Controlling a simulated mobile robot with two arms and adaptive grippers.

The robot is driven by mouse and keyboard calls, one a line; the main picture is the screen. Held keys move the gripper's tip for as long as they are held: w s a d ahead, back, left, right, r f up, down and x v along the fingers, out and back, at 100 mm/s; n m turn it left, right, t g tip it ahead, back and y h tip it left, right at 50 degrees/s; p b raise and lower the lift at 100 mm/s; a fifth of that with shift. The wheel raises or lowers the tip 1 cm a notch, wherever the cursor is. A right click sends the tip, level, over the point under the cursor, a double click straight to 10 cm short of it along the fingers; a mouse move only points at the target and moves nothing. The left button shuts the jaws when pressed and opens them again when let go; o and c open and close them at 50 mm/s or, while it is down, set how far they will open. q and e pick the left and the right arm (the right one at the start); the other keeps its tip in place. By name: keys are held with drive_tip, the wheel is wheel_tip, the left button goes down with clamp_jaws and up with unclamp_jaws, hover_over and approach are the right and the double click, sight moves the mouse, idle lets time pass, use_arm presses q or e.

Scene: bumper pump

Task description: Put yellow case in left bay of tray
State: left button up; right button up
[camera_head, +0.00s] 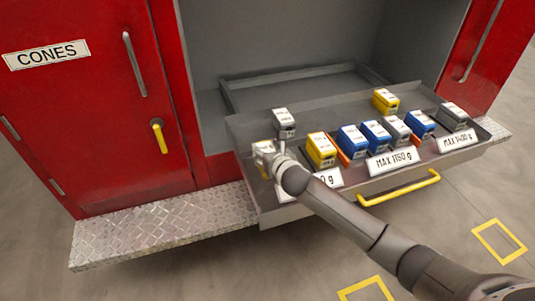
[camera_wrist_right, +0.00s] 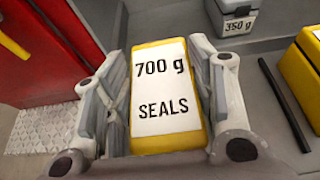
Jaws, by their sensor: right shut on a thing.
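My right gripper (camera_head: 277,154) is shut on a yellow case (camera_head: 262,147) at the left end of the pulled-out tray (camera_head: 330,112). In the right wrist view the held yellow case (camera_wrist_right: 160,95) reads "700 g SEALS", with a finger on either side. I cannot tell whether its underside touches the tray floor. A grey case (camera_head: 284,122), marked 350 g in the wrist view (camera_wrist_right: 236,20), stands behind it. Another yellow case (camera_head: 321,150) stands to its right, beside an orange divider (camera_head: 338,150). The left bay's front label is partly hidden by my arm. My left gripper is not in view.
Several blue and grey cases (camera_head: 376,134) fill the middle bay, labelled "MAX 1150 g". A grey case (camera_head: 453,115) stands at the right, near "MAX 1400 g". A third yellow case (camera_head: 385,101) is at the back. A yellow handle (camera_head: 400,190) is on the tray front; a red cabinet (camera_head: 90,110) flanks it.

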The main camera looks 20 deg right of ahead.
drive_tip(key=shift+f, duration=0.5)
drive_tip(key=shift+f, duration=0.15)
drive_tip(key=o, duration=1.6)
drive_tip(key=shift+f, duration=0.1)
drive_tip(key=shift+s+r, duration=0.3)
drive_tip(key=shift+s, duration=0.1)
drive_tip(key=v, duration=1.1)
drive_tip(key=shift+s, duration=0.15)
